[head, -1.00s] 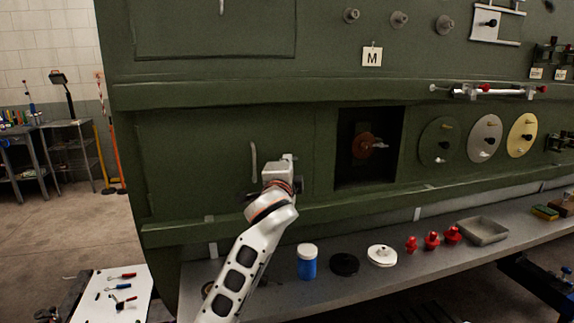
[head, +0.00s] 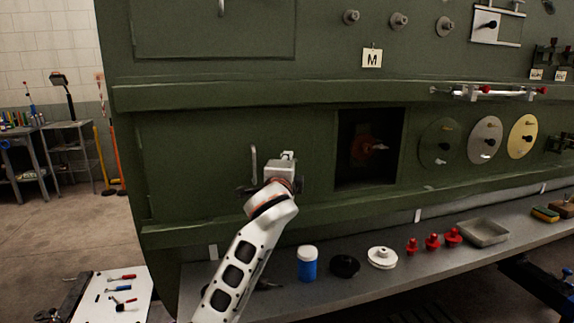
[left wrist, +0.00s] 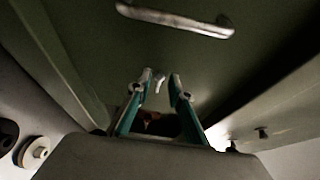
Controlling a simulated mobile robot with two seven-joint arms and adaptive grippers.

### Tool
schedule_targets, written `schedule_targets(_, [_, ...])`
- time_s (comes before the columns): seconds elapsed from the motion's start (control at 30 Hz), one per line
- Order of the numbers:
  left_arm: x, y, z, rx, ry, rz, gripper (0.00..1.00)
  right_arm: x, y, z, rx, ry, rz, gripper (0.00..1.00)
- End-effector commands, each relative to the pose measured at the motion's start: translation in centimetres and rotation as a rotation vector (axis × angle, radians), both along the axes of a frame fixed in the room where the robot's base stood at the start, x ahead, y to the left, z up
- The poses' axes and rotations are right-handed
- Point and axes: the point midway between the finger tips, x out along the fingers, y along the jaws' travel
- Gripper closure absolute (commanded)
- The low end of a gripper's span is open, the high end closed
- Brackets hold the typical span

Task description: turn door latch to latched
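The green door panel (head: 190,170) has a vertical silver handle (head: 253,163), which also shows in the left wrist view (left wrist: 180,19). In the left wrist view a small silver hooked lever (left wrist: 160,81), which looks like the door latch, stands just beyond and between the fingertips of my left gripper (left wrist: 155,86). The fingers are apart with nothing held between them. I cannot tell whether they touch the lever. In the head view my left wrist hides the latch and most of the fingers. My right gripper is not in view.
A dark square recess (head: 348,168) opens right of my left arm. The grey shelf (head: 300,292) below carries a blue jar (head: 307,264), a black lid (head: 344,266), a white lid (head: 382,257), several red knobs and a metal tray (head: 483,232). Round discs hang further right.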

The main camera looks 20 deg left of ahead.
Motion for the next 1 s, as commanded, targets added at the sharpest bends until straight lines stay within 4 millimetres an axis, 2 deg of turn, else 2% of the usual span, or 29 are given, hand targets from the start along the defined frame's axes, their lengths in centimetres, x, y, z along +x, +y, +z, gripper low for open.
schedule_targets(0.23, [-0.1, -0.1, 0.0, -0.001, 0.001, -0.001, 0.80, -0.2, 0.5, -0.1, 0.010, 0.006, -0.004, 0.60])
schedule_targets(0.37, [-1.2, -0.3, 0.0, -0.002, 0.000, -0.002, 0.80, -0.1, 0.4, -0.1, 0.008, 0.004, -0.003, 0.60])
schedule_targets(0.8, [-9.3, -1.9, 0.0, -0.003, -0.001, -0.002, 0.80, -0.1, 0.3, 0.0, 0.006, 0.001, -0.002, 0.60])
schedule_targets(1.0, [-11.3, -2.4, 0.0, -0.001, 0.001, -0.001, 0.80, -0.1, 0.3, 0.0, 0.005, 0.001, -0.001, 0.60])
